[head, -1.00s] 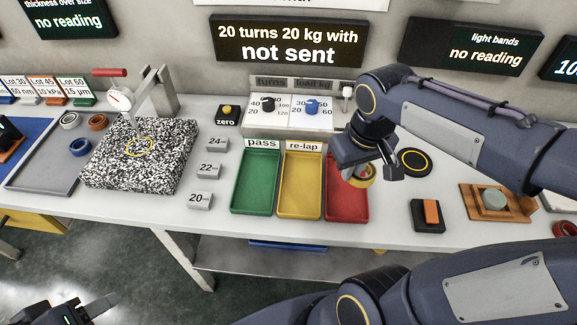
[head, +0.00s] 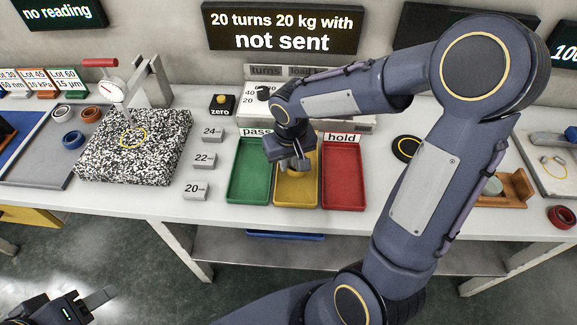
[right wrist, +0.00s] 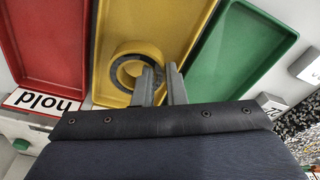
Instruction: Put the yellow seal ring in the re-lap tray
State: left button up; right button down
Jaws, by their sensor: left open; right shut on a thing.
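The yellow seal ring (right wrist: 121,75) shows in the right wrist view as a yellow band with a dark inside. My right gripper (right wrist: 161,80) is shut on it. Both are over the yellow re-lap tray (right wrist: 192,18); I cannot tell whether the ring touches its floor. In the head view my right gripper (head: 299,163) is over the same re-lap tray (head: 296,199), covering its back part and label; the ring is not clearly visible there. My left gripper (head: 98,299) is open and empty at the lower left, off the table.
The green pass tray (head: 248,185) stands left of the re-lap tray and the red hold tray (head: 343,186) right of it. Small weights (head: 204,160) lie left of the trays. A speckled plate (head: 150,160) with a dial gauge (head: 107,90) stands further left.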

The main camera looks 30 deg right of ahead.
notch_tip(320, 180, down, 2)
jog(key=shift+f, duration=0.1)
jog(key=shift+f+b, duration=0.25)
jog(key=shift+b, duration=0.1)
jog(key=c, duration=1.8)
grip_release()
jog(key=shift+r, duration=0.1)
jog(key=shift+o, duration=0.2)
